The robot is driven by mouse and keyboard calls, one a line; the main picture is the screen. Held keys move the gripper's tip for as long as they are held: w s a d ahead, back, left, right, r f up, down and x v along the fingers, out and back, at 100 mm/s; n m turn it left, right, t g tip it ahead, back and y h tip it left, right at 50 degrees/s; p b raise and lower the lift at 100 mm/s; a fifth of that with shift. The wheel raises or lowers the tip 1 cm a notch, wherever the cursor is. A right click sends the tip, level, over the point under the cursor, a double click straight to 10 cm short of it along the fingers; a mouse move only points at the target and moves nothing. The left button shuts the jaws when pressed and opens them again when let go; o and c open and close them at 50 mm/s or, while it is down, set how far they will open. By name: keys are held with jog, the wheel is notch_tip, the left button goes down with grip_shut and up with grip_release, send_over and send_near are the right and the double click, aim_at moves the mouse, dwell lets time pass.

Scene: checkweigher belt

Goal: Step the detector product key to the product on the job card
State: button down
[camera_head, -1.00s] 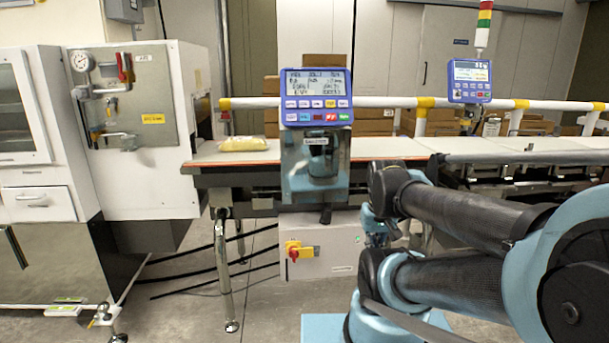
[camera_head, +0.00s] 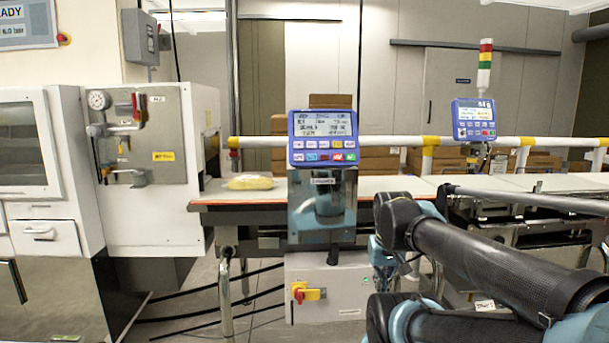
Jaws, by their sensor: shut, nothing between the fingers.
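A blue control panel (camera_head: 323,138) stands in the middle on a shiny steel housing (camera_head: 322,205) at the conveyor. Its screen (camera_head: 323,127) shows several lines of text too small to read. Two rows of small coloured keys (camera_head: 324,151) sit below the screen; their labels are not legible. A second, smaller blue panel (camera_head: 474,119) stands farther right. I cannot make out a job card. My arm comes in from the lower right, with its dark joint just right of the steel housing. I cannot see my gripper's fingers.
A pale yellow bag (camera_head: 250,183) lies on the conveyor belt (camera_head: 390,184) left of the panel. A white and yellow rail (camera_head: 380,141) runs behind. A white cabinet machine (camera_head: 160,215) stands left. A red and yellow switch (camera_head: 303,292) is on the lower box.

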aim_at(299, 145)
jog(key=w+a+r+t, duration=0.1)
jog(key=w+a+r, duration=0.1)
jog(key=w+r, duration=0.35)
jog(key=w+a+r+t, duration=0.1)
jog(key=w+a+r, duration=0.2)
jog(key=r, duration=0.6)
jog(key=w+a+r+t, duration=0.1)
jog(key=w+a+r, duration=0.1)
jog(key=w+r, duration=0.35)
jog(key=w+a+r+t, duration=0.1)
jog(key=a+r, duration=0.4)
jog(key=r, duration=0.3)
jog(key=w+a+r+t, duration=0.1)
jog(key=a+r, duration=0.4)
jog(key=r, duration=0.3)
jog(key=w+a+r+y, duration=0.1)
jog(key=a+r, duration=0.4)
jog(key=r, duration=0.2)
jog(key=shift+w+r+n+t, duration=0.4)
jog(key=x, duration=1.2)
jog(key=shift+w, duration=0.6)
jog(key=shift+w+a+f, duration=0.1)
jog(key=shift+w+f, duration=0.1)
jog(key=shift+w, duration=0.3)
